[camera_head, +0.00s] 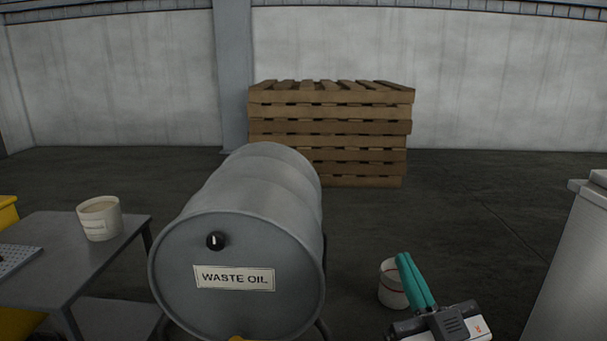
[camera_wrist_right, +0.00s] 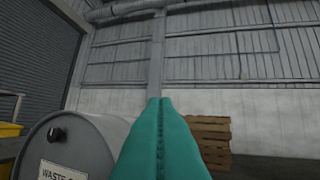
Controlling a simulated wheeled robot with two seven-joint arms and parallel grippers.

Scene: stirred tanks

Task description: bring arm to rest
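My right gripper (camera_head: 404,258) shows at the lower right of the head view, its two teal fingers pointing up and away. The fingers lie together along a seam, with nothing visible between them. In the right wrist view the gripper (camera_wrist_right: 160,101) rises from the bottom middle, also closed and empty. It is to the right of the grey waste oil drum (camera_head: 240,240), apart from it in the picture. My left gripper is not in either view.
The drum lies on its side on a stand. A white bucket (camera_head: 391,285) shows partly behind the right gripper. A grey table (camera_head: 70,262) with a pale tub (camera_head: 100,219) stands left. Stacked pallets (camera_head: 330,135) stand by the wall. A light cabinet (camera_head: 570,275) is at right.

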